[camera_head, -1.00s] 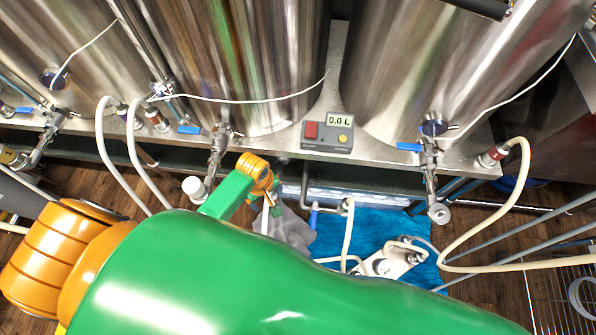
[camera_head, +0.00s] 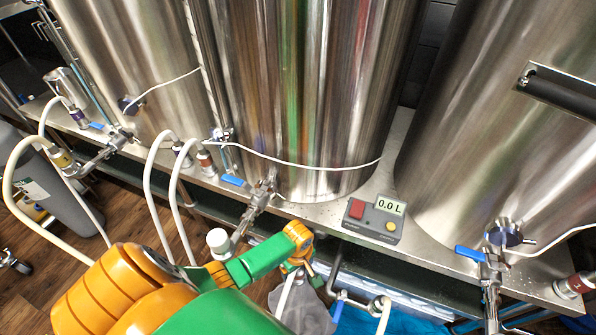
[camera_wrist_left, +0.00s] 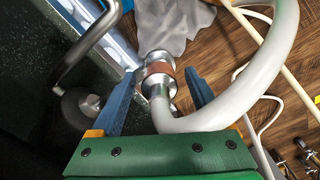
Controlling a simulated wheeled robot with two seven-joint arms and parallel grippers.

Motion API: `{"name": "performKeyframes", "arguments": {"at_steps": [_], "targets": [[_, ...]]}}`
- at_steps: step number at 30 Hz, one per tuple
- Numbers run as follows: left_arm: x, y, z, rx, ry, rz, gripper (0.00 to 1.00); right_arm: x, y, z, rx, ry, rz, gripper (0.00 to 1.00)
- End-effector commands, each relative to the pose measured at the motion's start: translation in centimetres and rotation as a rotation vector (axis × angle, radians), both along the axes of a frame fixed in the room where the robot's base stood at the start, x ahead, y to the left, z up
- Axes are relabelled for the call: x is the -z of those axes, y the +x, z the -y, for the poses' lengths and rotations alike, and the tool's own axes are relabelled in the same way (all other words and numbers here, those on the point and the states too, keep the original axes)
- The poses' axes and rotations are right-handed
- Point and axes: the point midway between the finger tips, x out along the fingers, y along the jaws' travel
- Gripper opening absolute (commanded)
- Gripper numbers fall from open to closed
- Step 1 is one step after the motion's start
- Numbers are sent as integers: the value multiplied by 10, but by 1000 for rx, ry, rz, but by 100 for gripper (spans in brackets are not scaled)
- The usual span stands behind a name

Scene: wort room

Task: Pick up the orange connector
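The orange connector (camera_wrist_left: 158,70) shows in the left wrist view as a metal coupling with an orange-brown band, on the end of a thick white hose (camera_wrist_left: 240,98). My left gripper (camera_wrist_left: 163,76) is open, its two blue fingers apart on either side of the connector. Clear gaps show between the band and both fingers. How deep the connector sits between them is hard to tell. In the head view my left wrist (camera_head: 297,238) is in front of the bench edge, and its fingers and the connector cannot be made out. My right gripper is in neither view.
Steel tanks (camera_head: 300,90) stand on a metal bench (camera_head: 300,211) with valves, hoses and a 0.0 L display box (camera_head: 375,219). In the wrist view a bent metal pipe (camera_wrist_left: 88,45) is close left of the fingers and a grey cloth (camera_wrist_left: 180,22) lies beyond the connector.

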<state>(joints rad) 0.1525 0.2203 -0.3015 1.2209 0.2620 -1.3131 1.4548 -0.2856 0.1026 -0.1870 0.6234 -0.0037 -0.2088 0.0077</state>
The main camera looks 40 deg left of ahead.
Motion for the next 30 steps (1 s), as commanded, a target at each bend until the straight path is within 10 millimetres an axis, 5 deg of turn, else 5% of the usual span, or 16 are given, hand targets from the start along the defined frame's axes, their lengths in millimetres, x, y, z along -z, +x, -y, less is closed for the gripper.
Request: {"name": "performKeyframes", "arguments": {"at_steps": [1, 8, 19, 23, 30], "targets": [[0, 0, 0, 0, 0, 0, 62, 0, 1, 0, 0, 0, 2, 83], [0, 0, 0, 0, 0, 0, 0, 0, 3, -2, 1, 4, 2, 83], [-11, 0, 0, 1, 0, 0, 0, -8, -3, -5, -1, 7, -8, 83], [-39, 1, 0, 1, -1, 3, 0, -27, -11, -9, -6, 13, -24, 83], [-107, -51, 20, 2, -5, -1, 0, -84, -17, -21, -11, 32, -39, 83]]}}
